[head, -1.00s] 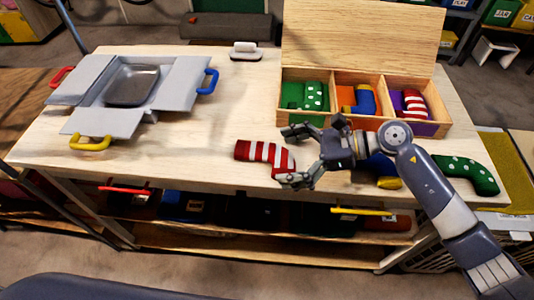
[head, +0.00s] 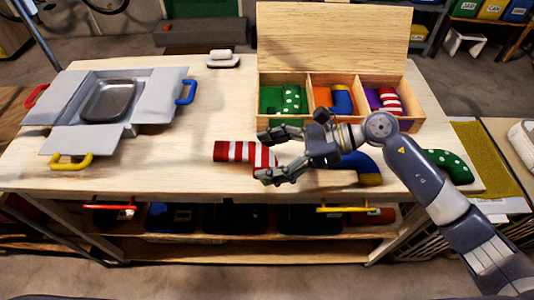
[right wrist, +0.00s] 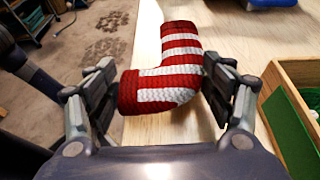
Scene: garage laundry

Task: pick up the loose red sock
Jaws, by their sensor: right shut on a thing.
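The loose red sock with white stripes (head: 235,151) lies near the front edge of the wooden table, left of the other loose socks. My right gripper (head: 264,156) reaches it from the right, its fingers shut on the sock. In the right wrist view the bent sock (right wrist: 168,70) sits between the two fingers (right wrist: 168,92), one on each side. The sock still appears at table level; whether it touches the top is unclear. My left gripper is not in view.
An open wooden box (head: 335,118) behind holds socks in three compartments, including another red-striped sock (head: 390,100). A blue-yellow sock (head: 368,174) and a green dotted sock (head: 452,166) lie right, partly behind my arm. A grey tray with flaps (head: 69,137) stands left.

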